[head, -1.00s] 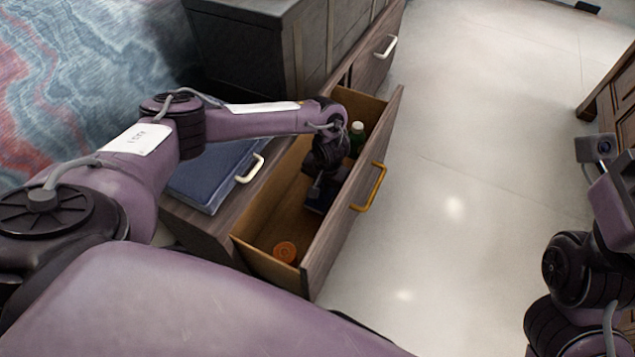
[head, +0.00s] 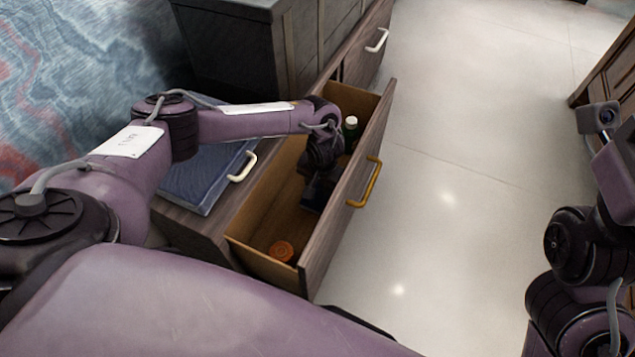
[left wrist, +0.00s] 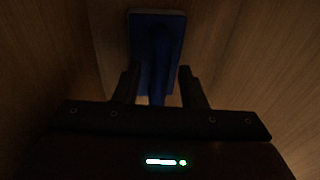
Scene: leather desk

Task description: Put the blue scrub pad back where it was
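The open drawer (head: 275,215) has wooden inner walls and a brass front handle. My left gripper (head: 318,184) reaches down inside it. The blue scrub pad (left wrist: 157,40) lies low in the drawer, beyond the left fingertips in the left wrist view; in the head view it is dark and mostly hidden by the gripper. In the left wrist view the left fingers (left wrist: 159,75) stand apart. A narrower blue part of the pad lies between them, with a gap seen on each side. My right arm is at the right edge of the head view; its fingertips are not seen.
A blue panel with a white handle (head: 242,167) is left of the drawer. The floor to the right is clear.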

